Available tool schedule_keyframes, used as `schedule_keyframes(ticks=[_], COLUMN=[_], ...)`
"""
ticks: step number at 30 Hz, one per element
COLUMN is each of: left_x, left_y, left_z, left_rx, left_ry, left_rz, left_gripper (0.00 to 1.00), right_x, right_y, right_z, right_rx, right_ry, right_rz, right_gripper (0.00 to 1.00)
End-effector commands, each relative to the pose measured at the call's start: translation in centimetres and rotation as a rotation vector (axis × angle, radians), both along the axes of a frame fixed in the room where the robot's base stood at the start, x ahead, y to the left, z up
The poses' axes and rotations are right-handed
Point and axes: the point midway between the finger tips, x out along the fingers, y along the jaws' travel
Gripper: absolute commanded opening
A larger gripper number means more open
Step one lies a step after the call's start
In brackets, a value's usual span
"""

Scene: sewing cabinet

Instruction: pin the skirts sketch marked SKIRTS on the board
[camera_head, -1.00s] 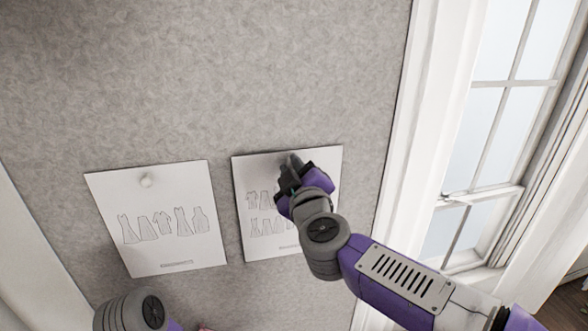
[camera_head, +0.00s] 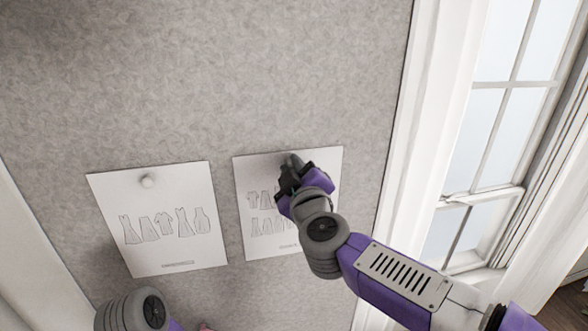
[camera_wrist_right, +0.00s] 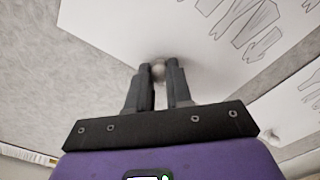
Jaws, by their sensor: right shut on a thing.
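Two white sheets with garment outlines lie against the grey board (camera_head: 250,80). The left sheet (camera_head: 160,205) has a pale round-headed pin (camera_head: 147,181) near its top edge. The right sheet (camera_head: 255,172) is partly covered by my right gripper (camera_head: 291,160). The captions are too small to read, so I cannot tell which is marked SKIRTS. In the wrist view, my right gripper (camera_wrist_right: 158,72) is shut on a pale round pin head (camera_wrist_right: 158,70) at the right sheet (camera_wrist_right: 125,35). My left gripper is out of view; only part of my left arm shows at the bottom.
A white window frame (camera_head: 440,110) stands right of the board. Bare board lies above both sheets, with a narrow strip between them. In the wrist view, the other sheet's pin (camera_wrist_right: 271,136) shows at lower right, and a small yellowish striped thing (camera_wrist_right: 30,154) at lower left.

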Motion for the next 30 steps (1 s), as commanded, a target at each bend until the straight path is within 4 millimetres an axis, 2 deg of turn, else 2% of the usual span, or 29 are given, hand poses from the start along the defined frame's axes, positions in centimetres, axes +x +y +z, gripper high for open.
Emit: schedule_keyframes(ticks=[1,6,7,17,30], left_x=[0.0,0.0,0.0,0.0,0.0], left_y=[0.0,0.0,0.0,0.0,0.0], left_z=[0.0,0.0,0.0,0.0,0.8], left_rx=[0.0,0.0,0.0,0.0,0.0], left_ry=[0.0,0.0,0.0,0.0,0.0], left_rz=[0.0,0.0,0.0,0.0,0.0], left_gripper=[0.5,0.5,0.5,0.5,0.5], right_x=[0.0,0.0,0.0,-0.4,-6.4], right_y=[0.0,0.0,0.0,-0.1,-1.6], right_z=[0.0,0.0,0.0,0.1,0.2], right_rx=[0.0,0.0,0.0,0.0,0.001], right_ry=[-0.001,-0.001,-0.001,-0.001,-0.002], right_rz=[-0.001,-0.001,-0.001,0.0,-0.001], right_gripper=[0.21,0.47,0.5,0.5,0.5])
